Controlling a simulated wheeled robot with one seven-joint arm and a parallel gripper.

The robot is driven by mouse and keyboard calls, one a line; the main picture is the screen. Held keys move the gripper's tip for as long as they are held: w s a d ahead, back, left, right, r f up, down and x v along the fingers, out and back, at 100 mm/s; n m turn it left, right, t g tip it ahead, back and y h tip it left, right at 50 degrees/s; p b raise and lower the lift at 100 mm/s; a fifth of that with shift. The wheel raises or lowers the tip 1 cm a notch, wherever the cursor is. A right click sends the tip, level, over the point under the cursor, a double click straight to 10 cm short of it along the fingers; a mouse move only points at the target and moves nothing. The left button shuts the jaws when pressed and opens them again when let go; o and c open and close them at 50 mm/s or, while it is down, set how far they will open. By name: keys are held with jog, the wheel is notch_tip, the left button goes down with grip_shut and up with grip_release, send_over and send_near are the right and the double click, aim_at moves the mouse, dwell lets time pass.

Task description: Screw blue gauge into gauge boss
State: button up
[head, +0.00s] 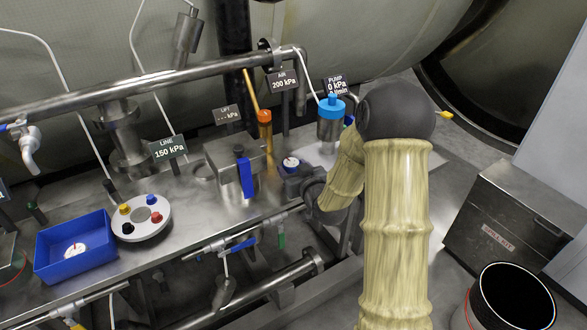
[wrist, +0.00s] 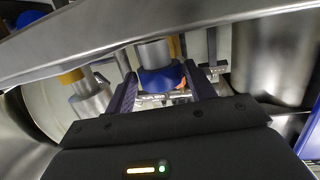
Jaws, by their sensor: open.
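A gauge with a white dial and blue body (head: 291,162) sits at the right part of the bench, beside the metal block with a blue lever. My gripper (head: 306,184) is at its right, partly hidden by my arm. In the wrist view a blue round body (wrist: 160,78) lies between the two spread fingers of my gripper (wrist: 163,92), against a grey metal cylinder (wrist: 154,53). The fingers look apart from it. I cannot make out the gauge boss for sure, nor whether the gauge is seated in it.
A blue tray (head: 43,262) at the left holds another white-dialled gauge (head: 75,250). A round plate (head: 157,226) with coloured knobs stands beside it. A long pipe (head: 150,82) crosses above the bench. A blue-topped cylinder (head: 331,118) stands behind my gripper. A black bin (head: 512,296) is at the lower right.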

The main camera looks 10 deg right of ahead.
jog(key=v, duration=0.6)
jog(key=shift+s+b, duration=0.35)
jog(key=shift+b, duration=0.1)
dwell(0.4)
jog(key=s+a+f+m+g+h, duration=0.1)
jog(key=s+f+m+g+h, duration=0.15)
jog(key=s+g, duration=1.45)
jog(key=s+r+t+p, duration=0.2)
jog(key=r+p, duration=0.9)
jog(key=s+r+t+p, duration=0.2)
jog(key=r+p, duration=0.9)
jog(key=p, duration=0.1)
jog(key=shift+r, duration=0.3)
